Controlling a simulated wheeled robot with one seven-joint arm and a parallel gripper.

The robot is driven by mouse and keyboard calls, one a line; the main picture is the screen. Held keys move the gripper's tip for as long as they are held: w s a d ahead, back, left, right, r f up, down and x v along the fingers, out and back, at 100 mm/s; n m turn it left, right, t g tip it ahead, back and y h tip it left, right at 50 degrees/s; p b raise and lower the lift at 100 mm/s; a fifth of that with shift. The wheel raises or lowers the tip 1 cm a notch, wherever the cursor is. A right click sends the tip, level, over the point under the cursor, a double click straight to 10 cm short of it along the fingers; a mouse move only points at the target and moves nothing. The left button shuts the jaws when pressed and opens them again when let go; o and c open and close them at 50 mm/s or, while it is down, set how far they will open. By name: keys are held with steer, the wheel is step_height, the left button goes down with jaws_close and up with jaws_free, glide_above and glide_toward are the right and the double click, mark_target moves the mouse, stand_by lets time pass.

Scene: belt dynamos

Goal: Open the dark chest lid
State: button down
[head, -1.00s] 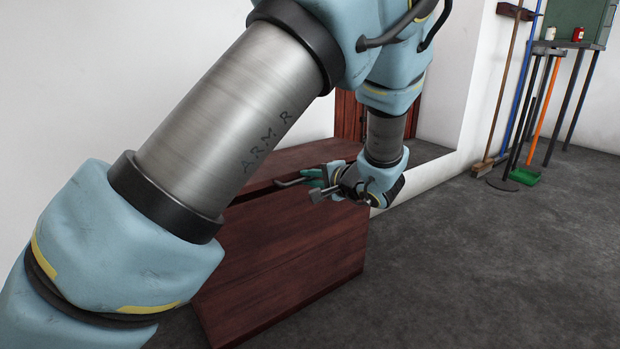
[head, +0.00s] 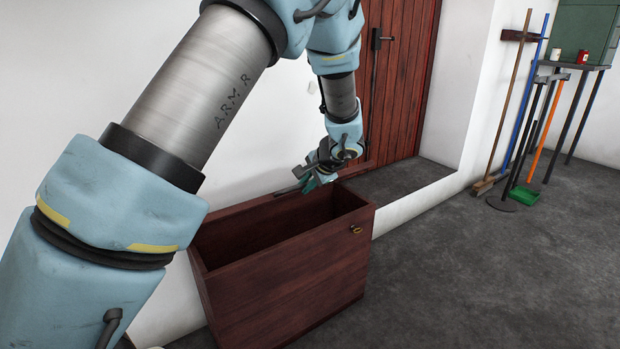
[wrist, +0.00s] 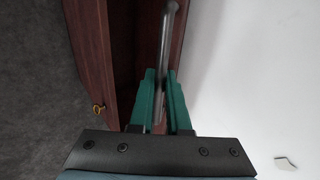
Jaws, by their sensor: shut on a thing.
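The dark red-brown chest (head: 290,275) stands open against the white wall in the head view, its hollow inside showing from above. A small brass catch (head: 355,229) is on its front near the right end; it also shows in the wrist view (wrist: 99,108). My gripper (head: 312,183) is over the chest's back edge near the wall. In the wrist view its green fingers (wrist: 160,78) are shut on a grey metal bar (wrist: 168,38), which looks like the lid's handle. I cannot clearly make out the lid panel itself.
A red plank door (head: 400,80) is behind the chest, with a low step beside it. Brooms and other long-handled tools (head: 520,110) lean at the right, near a small table (head: 575,66). The grey floor right of the chest is clear.

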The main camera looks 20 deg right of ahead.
steer(key=w+a+r+g+p, duration=0.1)
steer(key=w+r+g+p, duration=0.1)
steer(key=w+r+p, duration=0.3)
steer(key=w+a+r+g+h+p, duration=0.1)
steer(key=w+r+p, duration=0.3)
steer(key=w+p, duration=0.4)
steer(key=shift+w+a+r+g+p, duration=0.35)
steer(key=shift+g+p, duration=0.35)
steer(key=shift+p, duration=2.45)
steer(key=c, duration=0.9)
jaws_free()
steer(key=b+v, duration=0.1)
steer(key=v, duration=0.9)
steer(key=shift+d+r+b, duration=0.1)
steer(key=shift+r+b, duration=0.25)
